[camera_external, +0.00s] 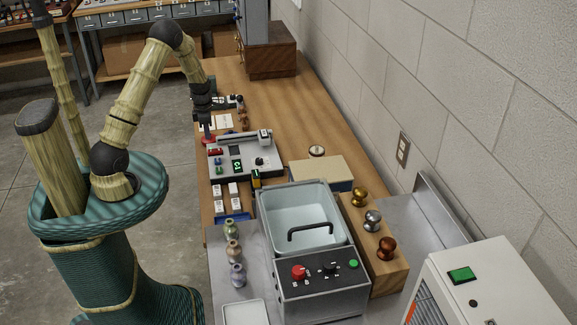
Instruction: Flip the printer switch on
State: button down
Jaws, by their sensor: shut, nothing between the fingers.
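A low grey device (273,168) lies on the wooden bench, with a dark panel with a green light (237,166), a dark knob (259,160) and small red and green parts at its left. It may be the printer, but I cannot tell for sure. Which part is its switch, and its position, is too small to tell. My gripper (208,138) points down at the device's far left corner, shut and empty. A red patch shows at its tips. I cannot tell whether it touches anything.
A grey basin (262,207) with a control box (322,290) stands nearer the camera. Small vases (234,251) stand left of it. Metal knobs (372,220) sit on a wooden block at right. A white cabinet (505,275) has a green switch (462,274). The far bench is mostly clear.

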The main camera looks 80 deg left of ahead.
aim_at(210, 151)
notch_tip(210, 151, down, 6)
jog(key=shift+f+p, duration=0.1)
jog(key=shift+p, duration=0.35)
